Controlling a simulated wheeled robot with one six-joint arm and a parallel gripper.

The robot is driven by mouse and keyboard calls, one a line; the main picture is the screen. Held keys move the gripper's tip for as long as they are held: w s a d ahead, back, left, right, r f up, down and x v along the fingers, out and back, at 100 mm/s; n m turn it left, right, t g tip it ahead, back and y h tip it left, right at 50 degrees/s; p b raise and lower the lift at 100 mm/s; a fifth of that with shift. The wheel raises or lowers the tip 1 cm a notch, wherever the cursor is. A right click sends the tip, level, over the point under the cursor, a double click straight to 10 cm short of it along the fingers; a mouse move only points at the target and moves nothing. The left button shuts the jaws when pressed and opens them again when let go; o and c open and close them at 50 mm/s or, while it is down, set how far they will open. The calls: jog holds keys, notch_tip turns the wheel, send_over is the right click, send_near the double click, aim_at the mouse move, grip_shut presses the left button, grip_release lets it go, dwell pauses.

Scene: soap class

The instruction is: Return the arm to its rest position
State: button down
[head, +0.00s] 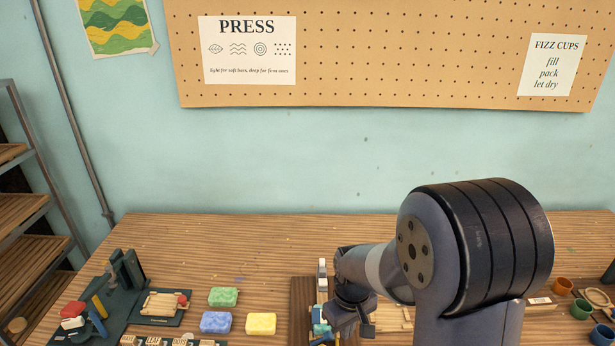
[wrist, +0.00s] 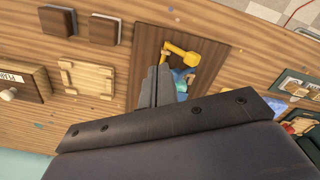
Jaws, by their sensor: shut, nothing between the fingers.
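My gripper (head: 352,318) is low over the wooden table (head: 200,245), right of the soap bars, with my arm reaching down to it. In the wrist view my gripper (wrist: 160,72) is shut, its fingers together with nothing between them. It is above a dark brown board (wrist: 150,45). A yellow tool-like piece (wrist: 182,52) and a blue-teal item lie on that board beside the fingertips, the teal one partly hidden by them. In the head view the board (head: 302,295) is partly covered by my gripper.
Green (head: 223,297), blue (head: 215,322) and yellow (head: 261,324) bars lie left of the board. A dark rack (head: 126,270) stands at the far left. Small cups (head: 581,308) sit at the right. A pegboard (head: 400,60) hangs behind. The table's back strip is mostly clear.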

jog(key=f+b, duration=0.1)
jog(key=f, duration=0.1)
jog(key=f+b, duration=0.1)
jog(key=f, duration=0.1)
jog(key=f+b, duration=0.2)
jog(key=f, duration=0.1)
jog(key=shift+a, duration=0.4)
jog(key=d, duration=0.4)
jog(key=shift+d+f, duration=0.1)
jog(key=shift+d, duration=0.05)
jog(key=shift+d+f, duration=0.25)
jog(key=shift+d, duration=0.3)
jog(key=shift+s, duration=0.2)
